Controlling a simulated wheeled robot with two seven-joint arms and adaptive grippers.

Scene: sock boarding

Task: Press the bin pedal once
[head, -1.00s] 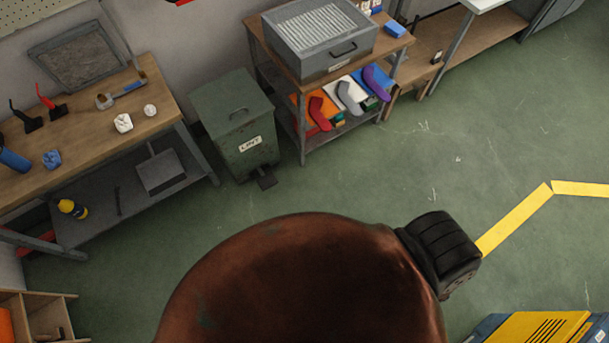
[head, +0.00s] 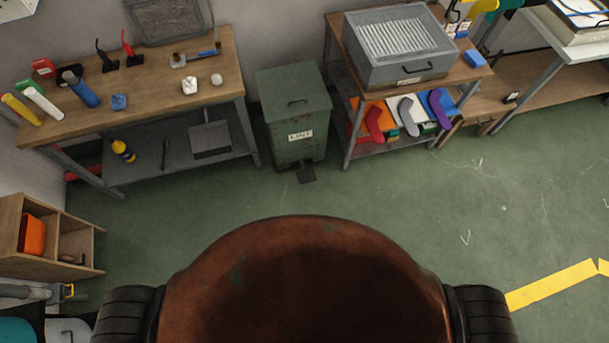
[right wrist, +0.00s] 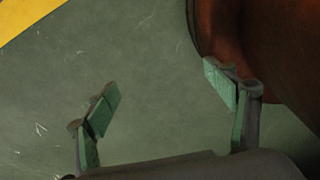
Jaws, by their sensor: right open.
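The green metal lint bin (head: 292,112) stands on the floor between the wooden workbench and the shelf unit in the head view. Its lid is closed. The dark pedal (head: 306,173) sticks out at the foot of its front, just above the floor. My right gripper (right wrist: 170,95) shows in the right wrist view, open and empty, its green-padded fingers apart over bare floor beside my brown base. It is well away from the bin. My left gripper is in no view.
The workbench (head: 150,92) with bottles and crumpled items stands left of the bin. The shelf unit (head: 348,145) with a grey box (head: 398,72) and coloured socks stands right. A wooden cubby (head: 85,240) is at the lower left. The green floor before the bin is clear.

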